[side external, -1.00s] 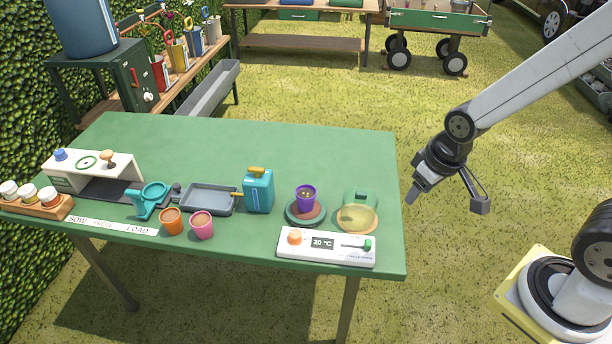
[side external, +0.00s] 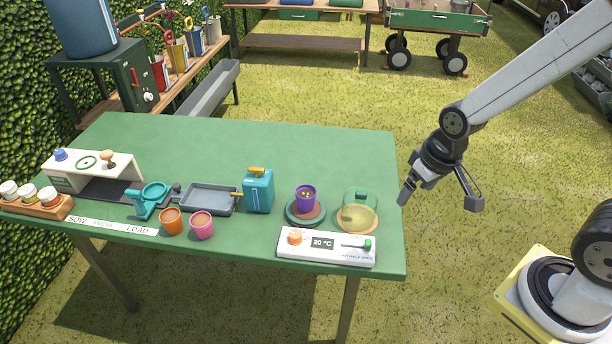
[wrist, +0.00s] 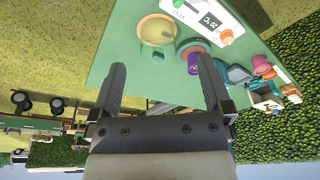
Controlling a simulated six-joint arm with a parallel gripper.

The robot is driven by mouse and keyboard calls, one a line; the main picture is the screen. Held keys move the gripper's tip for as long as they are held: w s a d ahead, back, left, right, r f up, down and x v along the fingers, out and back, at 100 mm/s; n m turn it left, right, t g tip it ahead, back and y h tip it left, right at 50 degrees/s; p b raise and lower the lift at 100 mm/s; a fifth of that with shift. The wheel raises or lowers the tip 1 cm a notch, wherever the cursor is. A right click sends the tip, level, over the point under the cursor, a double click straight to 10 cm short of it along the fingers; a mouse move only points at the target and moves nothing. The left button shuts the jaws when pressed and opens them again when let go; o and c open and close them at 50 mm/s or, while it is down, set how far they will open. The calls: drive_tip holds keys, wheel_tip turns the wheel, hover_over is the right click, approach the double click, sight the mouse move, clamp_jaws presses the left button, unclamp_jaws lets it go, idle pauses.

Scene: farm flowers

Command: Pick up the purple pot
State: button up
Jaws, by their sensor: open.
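The purple pot (side external: 306,199) stands upright on a round base (side external: 291,216) near the right part of the green table (side external: 262,143). Small specks show on the soil at its top. It also shows in the wrist view (wrist: 193,68), beyond my fingertips. My gripper (side external: 437,203) is open and empty, in the air just off the table's right edge, to the right of the pot. In the wrist view, the two fingers of my gripper (wrist: 162,77) are spread wide with nothing between them.
A clear dome (side external: 358,212) stands right of the pot, between it and my gripper. A white control box (side external: 327,248) with a display is in front. A teal can (side external: 258,190), a grey tray (side external: 208,199), an orange pot (side external: 172,222) and a pink pot (side external: 202,226) are left. The table's back is clear.

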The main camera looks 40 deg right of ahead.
drive_tip(key=w+a+f+m+g+y, duration=0.25)
drive_tip(key=w+f+m+y, duration=0.45)
drive_tip(key=w+m, duration=0.5)
drive_tip(key=m+t+y, duration=0.4)
drive_tip(key=m+y, duration=0.2)
drive_tip(key=m, duration=0.3)
approach(306, 195)
drive_tip(key=shift+w+a, duration=0.1)
drive_tip(key=shift+a, duration=1)
drive_tip(key=shift+t, duration=0.25)
drive_tip(key=shift+x, duration=3.95)
drive_tip(key=shift+d, duration=0.1)
drive_tip(key=c, duration=1.1)
drive_tip(key=shift+r, duration=0.15)
